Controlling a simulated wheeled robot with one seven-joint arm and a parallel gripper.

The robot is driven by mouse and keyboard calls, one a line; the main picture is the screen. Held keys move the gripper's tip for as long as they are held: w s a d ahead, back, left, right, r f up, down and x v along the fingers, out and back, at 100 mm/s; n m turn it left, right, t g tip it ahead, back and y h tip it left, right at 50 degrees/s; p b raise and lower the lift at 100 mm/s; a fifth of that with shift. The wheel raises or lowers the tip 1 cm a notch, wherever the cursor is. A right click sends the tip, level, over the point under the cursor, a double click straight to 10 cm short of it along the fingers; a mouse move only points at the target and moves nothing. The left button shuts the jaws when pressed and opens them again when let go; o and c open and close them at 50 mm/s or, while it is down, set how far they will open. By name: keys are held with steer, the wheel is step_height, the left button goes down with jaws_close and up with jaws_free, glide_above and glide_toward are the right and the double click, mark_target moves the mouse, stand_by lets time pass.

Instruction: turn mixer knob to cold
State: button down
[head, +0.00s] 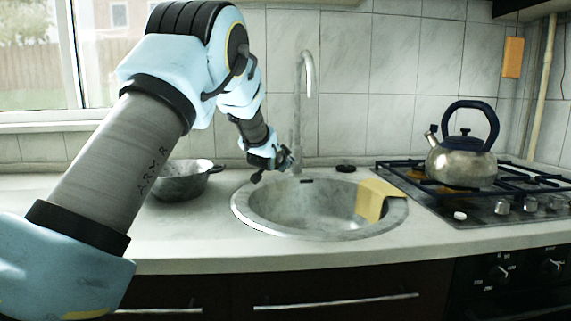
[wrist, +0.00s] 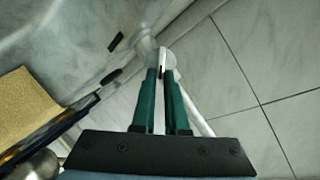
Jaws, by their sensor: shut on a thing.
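The mixer tap (head: 297,115) is a tall pale pipe with a hooked spout, standing behind the round sink (head: 245,217). My gripper (head: 285,164) is at the base of the tap, beside its left side in the head view. In the wrist view my gripper (wrist: 161,75) has its green fingers close together, shut on the mixer knob (wrist: 163,60), a small light piece between the tips. Most of the knob is hidden by the fingers, and its cold or hot setting cannot be read. The tap's pipe (wrist: 196,115) runs beside the right finger.
A grey pot (head: 178,186) stands left of the sink. A yellow cloth (head: 371,203) hangs over the sink's right rim. A black plug (head: 346,168) lies behind the sink. A kettle (head: 462,165) stands on the stove (head: 480,208) at right. The tiled wall (head: 390,70) is close behind the tap.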

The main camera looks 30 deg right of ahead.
steer(key=c, duration=0.9)
jaws_free()
steer(key=shift+c, duration=0.2)
steer(key=b+v, duration=0.1)
steer(key=v, duration=0.9)
steer(key=shift+s+a+b, duration=0.25)
steer(key=shift+s+b, duration=0.05)
steer(key=shift+r, duration=0.1)
